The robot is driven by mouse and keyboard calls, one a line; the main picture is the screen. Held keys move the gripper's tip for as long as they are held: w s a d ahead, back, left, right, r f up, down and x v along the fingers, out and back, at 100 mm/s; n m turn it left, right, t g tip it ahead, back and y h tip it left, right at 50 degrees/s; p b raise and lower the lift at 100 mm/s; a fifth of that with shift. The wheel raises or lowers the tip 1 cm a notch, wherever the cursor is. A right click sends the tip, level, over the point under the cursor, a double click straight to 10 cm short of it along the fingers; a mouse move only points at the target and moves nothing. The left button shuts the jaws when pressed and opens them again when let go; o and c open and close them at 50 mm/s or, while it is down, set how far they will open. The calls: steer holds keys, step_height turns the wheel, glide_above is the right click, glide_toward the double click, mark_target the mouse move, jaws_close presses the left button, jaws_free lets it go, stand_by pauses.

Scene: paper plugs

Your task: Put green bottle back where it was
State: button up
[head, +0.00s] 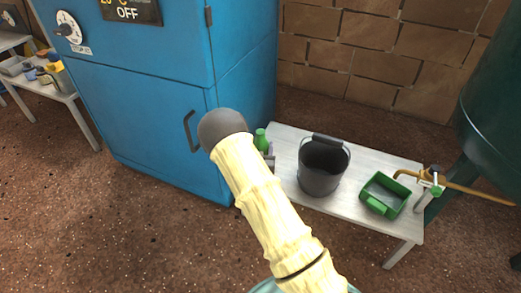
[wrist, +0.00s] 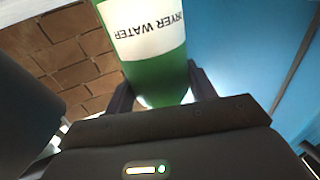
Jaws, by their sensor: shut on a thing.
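The green bottle (head: 261,140) shows in the head view just right of the end of my arm, at the left end of the white bench (head: 345,200). In the wrist view the bottle (wrist: 158,75) has a white label reading "DRYER WATER", printed upside down in this view. My gripper (wrist: 161,92) is shut on it, one dark finger on each side. In the head view my gripper (head: 269,158) is mostly hidden behind my arm. I cannot tell whether the bottle touches the bench.
A dark grey bucket (head: 321,167) stands on the bench right of the bottle. A green tray (head: 384,195) and a brass tap (head: 430,180) are further right. A blue cabinet (head: 150,110) stands close on the left. A dark green tank (head: 490,120) is at the right. The floor in front is clear.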

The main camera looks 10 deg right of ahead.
steer(key=shift+f, duration=0.1)
steer(key=o, duration=0.9)
steer(key=shift+s+a+r, duration=0.1)
steer(key=shift+s+r, duration=0.1)
steer(key=p+v, duration=0.5)
steer(key=v, duration=0.6)
steer(key=shift+s, duration=0.3)
